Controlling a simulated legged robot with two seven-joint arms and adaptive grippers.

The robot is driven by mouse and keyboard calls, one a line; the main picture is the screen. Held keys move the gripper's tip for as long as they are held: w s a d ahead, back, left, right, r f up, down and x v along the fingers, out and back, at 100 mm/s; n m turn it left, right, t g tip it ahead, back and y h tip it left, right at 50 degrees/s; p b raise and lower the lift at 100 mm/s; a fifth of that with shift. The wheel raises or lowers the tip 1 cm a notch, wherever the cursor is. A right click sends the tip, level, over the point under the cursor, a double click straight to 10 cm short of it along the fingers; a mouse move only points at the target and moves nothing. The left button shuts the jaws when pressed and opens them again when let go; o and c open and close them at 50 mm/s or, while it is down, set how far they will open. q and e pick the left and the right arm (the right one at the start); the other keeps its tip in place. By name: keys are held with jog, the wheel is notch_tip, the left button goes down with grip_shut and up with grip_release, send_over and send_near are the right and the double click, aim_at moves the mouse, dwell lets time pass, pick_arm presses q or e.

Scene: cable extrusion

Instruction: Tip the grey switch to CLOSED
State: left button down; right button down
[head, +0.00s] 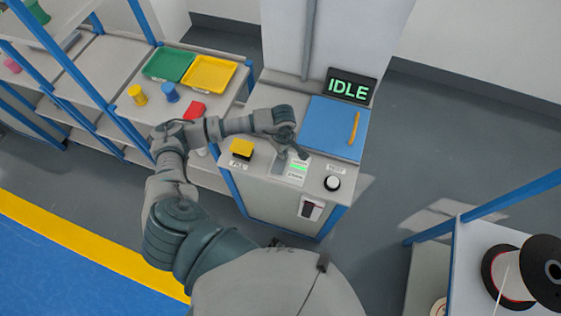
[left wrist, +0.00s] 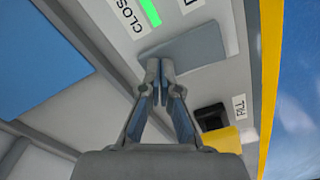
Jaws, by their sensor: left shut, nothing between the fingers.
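The grey switch (left wrist: 190,47) shows in the left wrist view as a flat grey plate beside a lit green strip (left wrist: 150,11) and a partly cut-off CLOSED label (left wrist: 130,16). In the head view the switch (head: 279,165) sits on the machine top, left of the strip, partly hard to make out. My left gripper (left wrist: 160,68) is shut and empty, its fingertips at the plate's near edge in the wrist view. I cannot tell whether they touch. In the head view the left gripper (head: 301,155) is just above the switch panel. My right gripper is not in view.
A display (head: 350,88) reads IDLE behind a blue plate (head: 331,126). Green (head: 169,64) and yellow (head: 209,74) trays lie on the bench at left.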

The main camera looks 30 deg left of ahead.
pick_arm(q)
jog(key=shift+a, duration=0.1)
jog(key=shift+a+r, duration=0.2)
jog(key=shift+r, duration=0.15)
jog(key=shift+d+r+p, duration=0.15)
jog(key=shift+r+p, duration=0.5)
jog(key=shift+r, duration=0.3)
jog(key=shift+d+r+p, duration=0.1)
jog(key=shift+r+p, duration=0.5)
jog(key=shift+r, duration=0.35)
jog(key=shift+a+r+p, duration=0.15)
jog(key=shift+r+p, duration=0.5)
jog(key=shift+r, duration=0.6)
